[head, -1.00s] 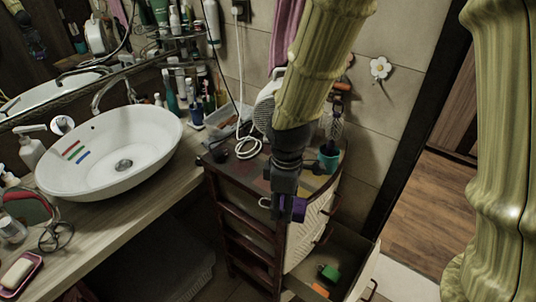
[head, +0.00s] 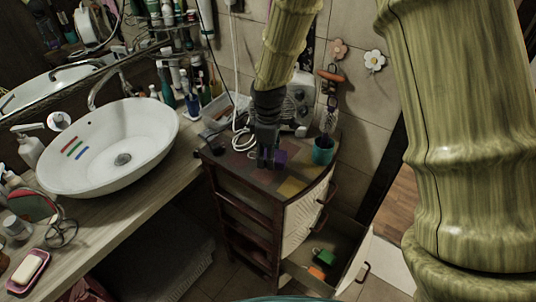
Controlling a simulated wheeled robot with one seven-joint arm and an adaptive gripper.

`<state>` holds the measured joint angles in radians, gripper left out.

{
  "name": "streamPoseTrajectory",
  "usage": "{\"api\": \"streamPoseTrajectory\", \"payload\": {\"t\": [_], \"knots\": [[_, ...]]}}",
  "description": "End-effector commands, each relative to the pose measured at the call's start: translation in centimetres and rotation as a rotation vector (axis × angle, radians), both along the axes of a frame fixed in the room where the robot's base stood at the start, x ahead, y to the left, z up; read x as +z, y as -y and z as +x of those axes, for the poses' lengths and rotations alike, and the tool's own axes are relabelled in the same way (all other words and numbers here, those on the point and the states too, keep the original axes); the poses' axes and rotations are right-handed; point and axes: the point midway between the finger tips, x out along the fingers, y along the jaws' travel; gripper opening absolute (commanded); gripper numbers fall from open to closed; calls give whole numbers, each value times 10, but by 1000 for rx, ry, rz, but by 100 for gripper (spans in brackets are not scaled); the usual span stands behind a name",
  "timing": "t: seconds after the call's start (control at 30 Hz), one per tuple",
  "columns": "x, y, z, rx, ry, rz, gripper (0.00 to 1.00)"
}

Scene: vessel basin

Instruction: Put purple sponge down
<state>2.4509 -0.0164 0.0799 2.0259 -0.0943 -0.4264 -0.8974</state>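The purple sponge (head: 281,157) shows at my gripper's fingertips, just above or on the patchwork top of the small dark wooden cabinet (head: 252,178). My gripper (head: 267,160) points down over the middle of that top. Its dark fingers partly hide the sponge. I cannot tell from this view whether the fingers still press on the sponge or whether it rests on the top.
A teal cup (head: 323,150) with a brush stands right of the gripper, and a white device (head: 299,103) is behind. The cabinet's open drawer (head: 352,262) holds green and orange items. A white basin (head: 110,150) stands on the counter at left.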

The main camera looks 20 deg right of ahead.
Motion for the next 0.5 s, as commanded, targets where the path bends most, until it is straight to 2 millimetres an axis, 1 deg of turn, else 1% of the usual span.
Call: {"api": "streamPoseTrajectory", "payload": {"t": [0.03,0.17,0.37,0.5], "knots": [[1,0,7,-1,0,0,32],[-1,1,16,-1,0,0,32],[-7,1,18,-1,-2,0,32],[-17,1,17,0,-4,0,32]]}}
